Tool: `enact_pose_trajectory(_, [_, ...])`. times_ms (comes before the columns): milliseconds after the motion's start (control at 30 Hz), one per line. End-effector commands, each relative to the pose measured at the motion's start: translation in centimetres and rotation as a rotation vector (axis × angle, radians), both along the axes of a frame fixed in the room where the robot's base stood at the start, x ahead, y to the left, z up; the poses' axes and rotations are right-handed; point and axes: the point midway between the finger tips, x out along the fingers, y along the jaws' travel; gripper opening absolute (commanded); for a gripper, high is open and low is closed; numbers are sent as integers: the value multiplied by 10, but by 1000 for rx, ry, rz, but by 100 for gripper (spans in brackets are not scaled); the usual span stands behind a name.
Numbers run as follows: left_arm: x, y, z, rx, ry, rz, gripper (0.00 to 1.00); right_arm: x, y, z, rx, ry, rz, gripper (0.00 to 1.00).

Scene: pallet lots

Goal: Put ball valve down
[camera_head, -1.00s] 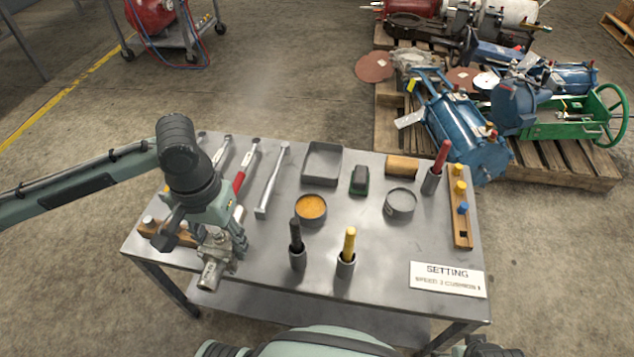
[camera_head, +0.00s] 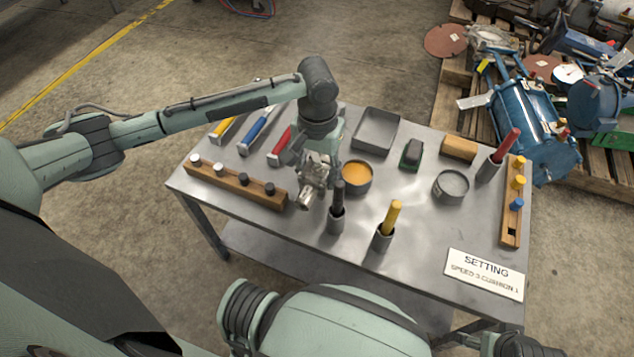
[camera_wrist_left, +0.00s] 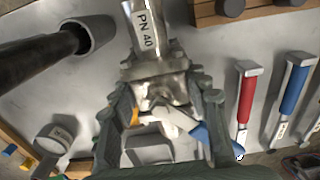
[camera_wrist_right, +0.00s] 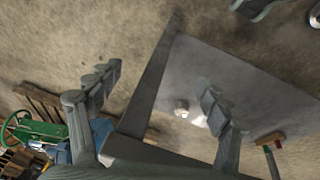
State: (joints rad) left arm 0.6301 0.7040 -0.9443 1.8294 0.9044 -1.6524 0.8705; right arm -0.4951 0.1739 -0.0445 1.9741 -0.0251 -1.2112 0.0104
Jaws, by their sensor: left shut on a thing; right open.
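The ball valve (camera_head: 312,182) is a silver metal body held in my left gripper (camera_head: 318,155), over the table's middle, left of the orange-filled bowl. In the left wrist view, the valve (camera_wrist_left: 149,40) bears a "PN 40" label and sits between the fingertips of my left gripper (camera_wrist_left: 160,88), which is shut on it. Whether the valve touches the tabletop cannot be told. My right gripper (camera_wrist_right: 160,95) is open and empty in the right wrist view, near the table edge.
The metal table (camera_head: 300,232) carries a wooden rack of pegs (camera_head: 235,184), an orange-filled bowl (camera_head: 356,176), a black-handled tool (camera_head: 338,202) and a yellow-handled tool (camera_head: 390,220) in holders close by. A grey tray (camera_head: 376,129) stands behind. Bare tabletop lies in front of the rack.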

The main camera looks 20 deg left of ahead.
Motion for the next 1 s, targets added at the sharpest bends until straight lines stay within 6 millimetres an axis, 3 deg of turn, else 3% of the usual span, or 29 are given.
enact_pose_trajectory(300, [0,1,-37,1,-1,0,0,1,0,10,-5,-4,-2,78])
enact_pose_trajectory(667, [0,0,-39,0,-1,0,0,-4,-1,12,-7,1,-2,78])
enact_pose_trajectory(700, [-1,1,-41,1,1,0,49,-4,-2,9,-7,2,-1,78])
enact_pose_trajectory(833, [-1,1,-40,1,1,0,66,-8,-3,3,-9,14,-2,78])
enact_pose_trajectory(1000, [-1,1,-40,1,1,0,66,-7,-3,4,-9,11,0,78])
